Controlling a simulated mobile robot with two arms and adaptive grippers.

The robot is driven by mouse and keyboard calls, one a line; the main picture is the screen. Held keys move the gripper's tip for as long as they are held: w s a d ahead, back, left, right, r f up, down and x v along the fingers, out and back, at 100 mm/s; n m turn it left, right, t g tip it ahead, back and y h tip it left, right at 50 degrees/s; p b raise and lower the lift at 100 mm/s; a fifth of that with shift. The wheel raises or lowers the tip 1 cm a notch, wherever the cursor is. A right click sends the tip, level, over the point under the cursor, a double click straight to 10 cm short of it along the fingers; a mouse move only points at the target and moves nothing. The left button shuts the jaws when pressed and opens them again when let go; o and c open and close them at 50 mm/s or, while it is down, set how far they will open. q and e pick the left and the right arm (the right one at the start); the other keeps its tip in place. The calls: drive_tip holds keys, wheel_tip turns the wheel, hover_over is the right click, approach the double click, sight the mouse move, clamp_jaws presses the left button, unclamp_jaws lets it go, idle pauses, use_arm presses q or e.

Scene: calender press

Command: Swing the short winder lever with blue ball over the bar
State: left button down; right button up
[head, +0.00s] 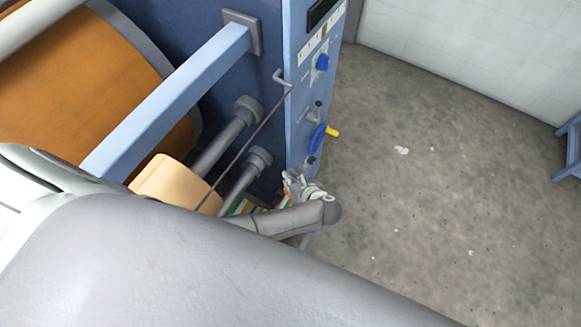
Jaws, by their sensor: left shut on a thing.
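My left gripper (297,184) is at the foot of the blue control panel (301,110), at the far end of my grey arm. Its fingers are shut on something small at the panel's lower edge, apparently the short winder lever. The lever's blue ball is not clearly visible; the gripper and arm cover that spot. A thick light-blue bar (175,98) crosses the machine's front at upper left. A thin dark rod (243,147) runs down from a hook on the panel. I cannot tell which is the bar meant. My right gripper is not in view.
A large orange roll (75,80) and a smaller tan roll (173,182) lie left of the panel, with grey rollers (225,138) between.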

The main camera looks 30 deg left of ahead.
use_arm(q)
drive_tip(key=shift+s+d+f, duration=0.1)
drive_tip(key=shift+s+f, duration=0.05)
drive_tip(key=c, duration=1.6)
unclamp_jaws()
drive_tip(key=shift+c, duration=0.2)
drive_tip(key=shift+o, duration=0.9)
drive_tip(key=v, duration=1.2)
